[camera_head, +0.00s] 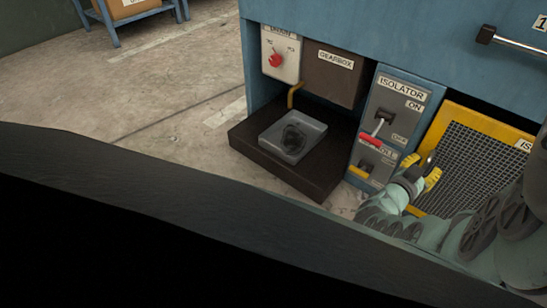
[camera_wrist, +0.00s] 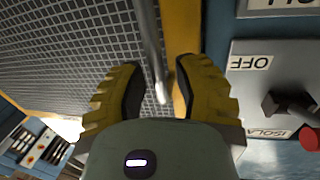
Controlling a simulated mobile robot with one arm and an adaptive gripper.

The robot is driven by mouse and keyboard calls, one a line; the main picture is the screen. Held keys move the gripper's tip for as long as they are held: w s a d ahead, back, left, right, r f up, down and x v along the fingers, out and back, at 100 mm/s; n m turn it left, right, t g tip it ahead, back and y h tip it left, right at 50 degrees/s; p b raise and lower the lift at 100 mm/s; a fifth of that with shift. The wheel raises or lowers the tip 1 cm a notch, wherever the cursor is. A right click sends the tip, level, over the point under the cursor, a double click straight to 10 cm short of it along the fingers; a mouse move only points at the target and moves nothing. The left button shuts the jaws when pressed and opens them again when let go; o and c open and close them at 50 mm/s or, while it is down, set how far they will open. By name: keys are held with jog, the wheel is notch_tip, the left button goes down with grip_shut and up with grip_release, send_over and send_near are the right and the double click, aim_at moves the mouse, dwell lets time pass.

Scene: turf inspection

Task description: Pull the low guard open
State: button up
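The low guard (camera_head: 480,160) is a dark mesh panel in a yellow frame, low on the blue machine at the right of the head view. Its mesh (camera_wrist: 70,50) fills the left of the wrist view, with a yellow frame edge beside it. A grey bar handle (camera_wrist: 150,45) stands in front of that edge. My gripper (camera_head: 422,170) is at the guard's left side. In the wrist view my gripper (camera_wrist: 160,75) has its yellow fingers apart, with the bar between them and gaps visible on both sides. My arm hides the guard's lower right.
The isolator panel (camera_head: 383,110) with a red-tipped lever (camera_head: 371,139) is just left of the guard. A dark tray platform (camera_head: 245,142) with a grey pan (camera_head: 293,136) juts out under the gearbox (camera_head: 332,75). Open floor (camera_head: 130,110) lies left.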

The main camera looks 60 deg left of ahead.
grip_shut()
jog(key=shift+s, duration=0.1)
dwell(0.3)
